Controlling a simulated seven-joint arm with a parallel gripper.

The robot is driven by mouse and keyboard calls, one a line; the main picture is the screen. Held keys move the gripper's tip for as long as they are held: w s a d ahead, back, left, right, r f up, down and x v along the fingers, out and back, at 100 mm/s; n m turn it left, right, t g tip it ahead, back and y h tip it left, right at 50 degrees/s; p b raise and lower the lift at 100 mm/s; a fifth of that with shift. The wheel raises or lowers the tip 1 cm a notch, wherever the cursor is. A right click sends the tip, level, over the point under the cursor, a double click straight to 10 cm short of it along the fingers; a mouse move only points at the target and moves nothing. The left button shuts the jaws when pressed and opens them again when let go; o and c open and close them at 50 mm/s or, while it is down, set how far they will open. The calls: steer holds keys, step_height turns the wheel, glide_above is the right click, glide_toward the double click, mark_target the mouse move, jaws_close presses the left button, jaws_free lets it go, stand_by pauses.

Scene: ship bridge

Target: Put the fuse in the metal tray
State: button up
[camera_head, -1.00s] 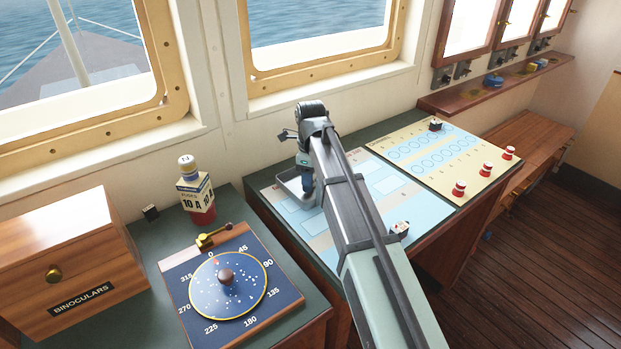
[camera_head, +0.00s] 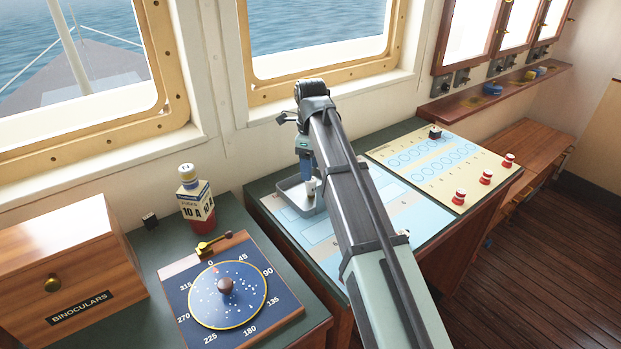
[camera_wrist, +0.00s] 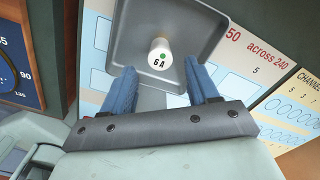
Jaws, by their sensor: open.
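A small white fuse (camera_wrist: 160,55) marked "6 A" with a green dot is inside the grey metal tray (camera_wrist: 197,22) in the wrist view. It seems to stand upright on the tray floor. In the head view the fuse (camera_head: 312,187) shows as a white piece just below my gripper (camera_head: 307,170), and the tray (camera_head: 286,187) sits on the light blue chart panel. In the wrist view my gripper (camera_wrist: 160,75) is open, its two blue fingers apart on either side of the fuse and clear of it.
A red and white bottle-shaped item marked "10 A" (camera_head: 195,200) stands left, behind a blue compass dial (camera_head: 228,293). A wooden binoculars box (camera_head: 62,262) is at far left. Red-based pegs (camera_head: 486,177) stand on the cream panel at right. Windows line the back.

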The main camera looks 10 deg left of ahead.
steer(key=shift+r, duration=2.3)
